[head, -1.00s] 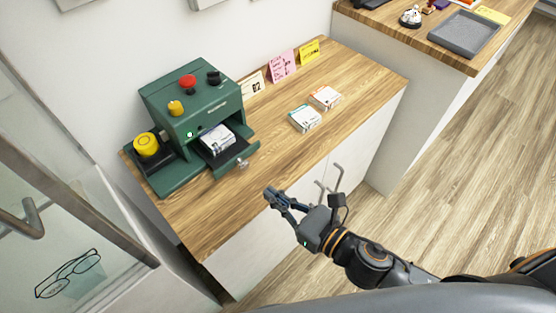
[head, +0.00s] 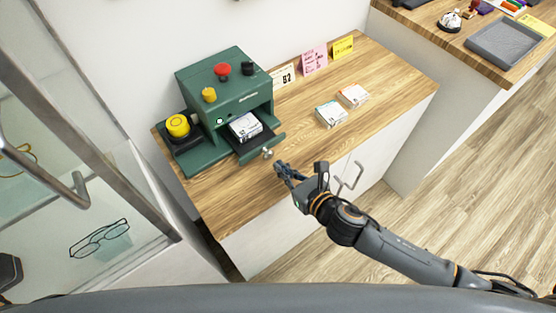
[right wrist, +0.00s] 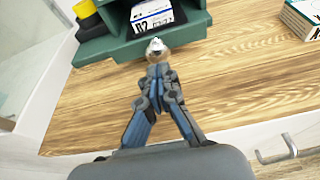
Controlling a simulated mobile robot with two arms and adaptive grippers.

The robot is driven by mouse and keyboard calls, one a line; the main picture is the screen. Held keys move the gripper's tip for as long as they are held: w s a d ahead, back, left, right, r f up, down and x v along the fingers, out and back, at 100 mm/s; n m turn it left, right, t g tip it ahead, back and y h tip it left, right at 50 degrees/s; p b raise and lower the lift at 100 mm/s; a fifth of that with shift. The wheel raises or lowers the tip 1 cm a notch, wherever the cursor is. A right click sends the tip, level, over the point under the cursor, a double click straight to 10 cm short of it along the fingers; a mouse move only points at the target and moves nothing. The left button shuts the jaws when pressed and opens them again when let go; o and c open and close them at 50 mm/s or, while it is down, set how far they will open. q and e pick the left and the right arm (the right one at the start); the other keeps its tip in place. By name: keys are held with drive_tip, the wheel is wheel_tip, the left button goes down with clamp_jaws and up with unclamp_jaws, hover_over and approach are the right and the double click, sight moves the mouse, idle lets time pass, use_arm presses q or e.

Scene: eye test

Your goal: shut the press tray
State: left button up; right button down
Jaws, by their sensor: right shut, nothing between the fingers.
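The green press (head: 222,88) stands on the wooden counter against the wall. Its tray (head: 262,148) is pulled out toward me, with a small white box (head: 245,126) lying in it. A silver knob (head: 267,153) sits on the tray's front; it also shows in the right wrist view (right wrist: 156,48). My right gripper (head: 280,167) is shut and empty, just in front of the knob. In the right wrist view its fingertips (right wrist: 158,72) point at the knob; I cannot tell whether they touch it. My left gripper is not in view.
Two small boxes (head: 331,113) (head: 353,95) lie on the counter (head: 385,85) right of the press. A yellow button unit (head: 177,125) stands left of it. Cabinet handles (head: 349,177) stick out below the front edge. Bare counter lies between the press and boxes.

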sight(262, 145)
drive_tip(key=shift+w+a, duration=0.55)
drive_tip(key=shift+w, duration=0.15)
drive_tip(key=shift+w+a, duration=0.1)
drive_tip(key=shift+w, duration=0.1)
drive_tip(key=shift+w+a, duration=0.15)
drive_tip(key=shift+w, duration=0.05)
drive_tip(key=w+a, duration=0.1)
drive_tip(key=w, duration=0.1)
drive_tip(key=w+a+p, duration=0.1)
drive_tip(key=w+a, duration=0.2)
drive_tip(key=w, duration=0.1)
drive_tip(key=shift+a, duration=0.2)
drive_tip(key=shift+r, duration=0.15)
drive_tip(key=shift+w+r, duration=0.1)
